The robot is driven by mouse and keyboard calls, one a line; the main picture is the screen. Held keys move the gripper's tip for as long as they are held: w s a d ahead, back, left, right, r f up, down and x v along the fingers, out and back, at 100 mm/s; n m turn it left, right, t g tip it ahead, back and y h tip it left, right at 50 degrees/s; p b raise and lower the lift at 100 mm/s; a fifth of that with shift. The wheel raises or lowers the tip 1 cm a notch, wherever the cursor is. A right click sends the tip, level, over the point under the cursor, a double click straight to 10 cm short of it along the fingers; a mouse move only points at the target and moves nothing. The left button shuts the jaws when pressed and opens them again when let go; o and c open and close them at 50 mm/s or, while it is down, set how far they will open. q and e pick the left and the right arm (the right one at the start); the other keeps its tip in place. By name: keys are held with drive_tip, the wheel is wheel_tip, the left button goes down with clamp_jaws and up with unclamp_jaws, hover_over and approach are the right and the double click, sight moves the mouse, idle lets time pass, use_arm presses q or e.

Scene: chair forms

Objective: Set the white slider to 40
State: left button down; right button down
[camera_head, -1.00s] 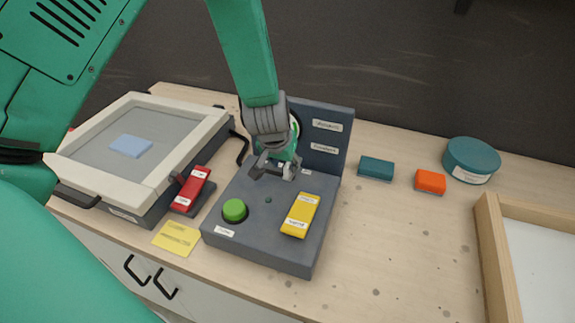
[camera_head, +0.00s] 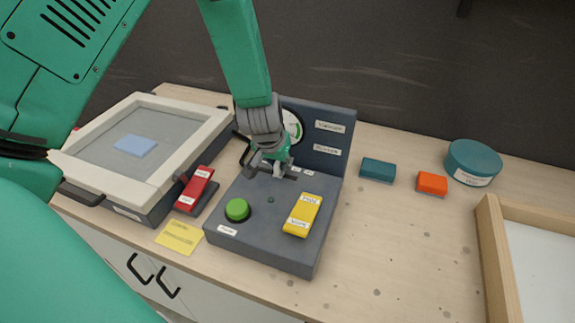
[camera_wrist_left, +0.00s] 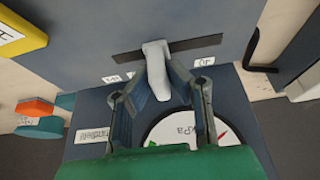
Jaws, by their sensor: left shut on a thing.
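The white slider (camera_wrist_left: 155,70) stands up from a dark slot (camera_wrist_left: 205,42) in the grey console (camera_head: 262,255), in the left wrist view. It is around the middle of the slot, with bare slot on both sides. Small number labels lie along the slot; the one at the right (camera_wrist_left: 204,61) seems to read 10 upside down, and those at the left are too small to read surely. My left gripper (camera_wrist_left: 168,82) is shut on the slider, a finger on either side. In the head view my left gripper (camera_head: 272,170) mostly hides the slider. My right gripper is not in view.
The console carries a green button (camera_head: 237,209), a yellow switch (camera_head: 302,214) and an upright panel with a round gauge (camera_head: 292,125). A framed box (camera_head: 75,165) and red switch (camera_head: 195,189) stand left. Teal and orange blocks and a wooden tray (camera_head: 492,250) are right.

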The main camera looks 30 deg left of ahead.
sight(262, 164)
use_arm(q)
drive_tip(key=a, duration=0.2)
drive_tip(key=s+a, duration=0.1)
drive_tip(key=a, duration=0.1)
drive_tip(key=shift+a, duration=0.95)
drive_tip(key=c, duration=1.6)
unclamp_jaws()
drive_tip(key=shift+d, duration=0.1)
drive_tip(key=shift+o, duration=0.2)
drive_tip(key=shift+f, duration=0.1)
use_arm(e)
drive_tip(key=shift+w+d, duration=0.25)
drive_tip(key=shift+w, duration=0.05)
use_arm(q)
drive_tip(key=shift+s+r, duration=0.15)
drive_tip(key=shift+r, duration=0.2)
drive_tip(key=v, duration=1.1)
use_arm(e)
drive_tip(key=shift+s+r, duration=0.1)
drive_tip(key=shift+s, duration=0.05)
